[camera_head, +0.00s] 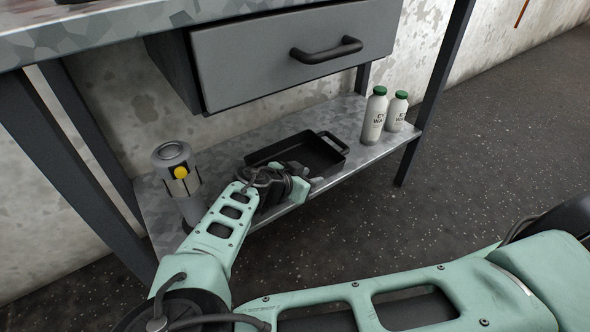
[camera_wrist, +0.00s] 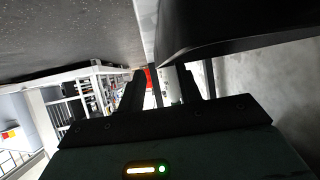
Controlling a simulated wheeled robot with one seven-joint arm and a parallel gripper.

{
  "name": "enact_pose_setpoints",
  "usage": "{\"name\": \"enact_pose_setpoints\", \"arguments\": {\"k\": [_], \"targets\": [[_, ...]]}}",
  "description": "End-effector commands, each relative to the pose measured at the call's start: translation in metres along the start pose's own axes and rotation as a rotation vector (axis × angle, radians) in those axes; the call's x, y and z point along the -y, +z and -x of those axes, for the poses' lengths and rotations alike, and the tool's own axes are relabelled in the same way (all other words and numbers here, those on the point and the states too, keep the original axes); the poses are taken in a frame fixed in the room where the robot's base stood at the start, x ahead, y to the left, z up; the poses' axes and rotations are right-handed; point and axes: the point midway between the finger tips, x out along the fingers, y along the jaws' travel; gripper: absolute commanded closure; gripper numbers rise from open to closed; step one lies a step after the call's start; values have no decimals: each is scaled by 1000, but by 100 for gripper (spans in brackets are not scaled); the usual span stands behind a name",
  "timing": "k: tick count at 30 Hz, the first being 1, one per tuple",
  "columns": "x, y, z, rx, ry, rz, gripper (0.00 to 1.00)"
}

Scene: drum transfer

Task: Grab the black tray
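The black tray (camera_head: 312,150) lies on the lower shelf of the metal workbench, a shallow pan with a loop handle (camera_head: 333,142) at its right end. My gripper (camera_head: 301,172) is at the tray's near side, and my wrist hides part of the near edge. In the wrist view a large dark shape, which looks like the tray (camera_wrist: 225,30), fills the upper right. The fingers of my gripper (camera_wrist: 160,88) stand apart there with background showing between them. The tray is not between them. Whether a finger touches the tray cannot be told.
Two white bottles with green caps (camera_head: 374,116) (camera_head: 397,111) stand right of the tray on the shelf (camera_head: 160,205). A grey cylinder with a yellow button (camera_head: 178,172) stands at the left. A drawer (camera_head: 290,55) hangs above. Bench legs (camera_head: 433,95) bound the shelf.

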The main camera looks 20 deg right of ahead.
Motion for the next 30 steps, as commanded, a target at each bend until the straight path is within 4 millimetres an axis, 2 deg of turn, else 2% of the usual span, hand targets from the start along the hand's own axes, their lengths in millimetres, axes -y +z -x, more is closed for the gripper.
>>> {"name": "enact_pose_setpoints", "arguments": {"k": [1,6,14,15,18,30], "targets": [[-2,4,-11,0,4,-3,66],[-1,2,-26,1,0,-1,66],[0,0,-27,1,-1,0,66],[0,0,-27,1,-1,0,77],[0,0,-27,1,-1,0,100],[0,0,-27,1,-1,-2,100]]}}
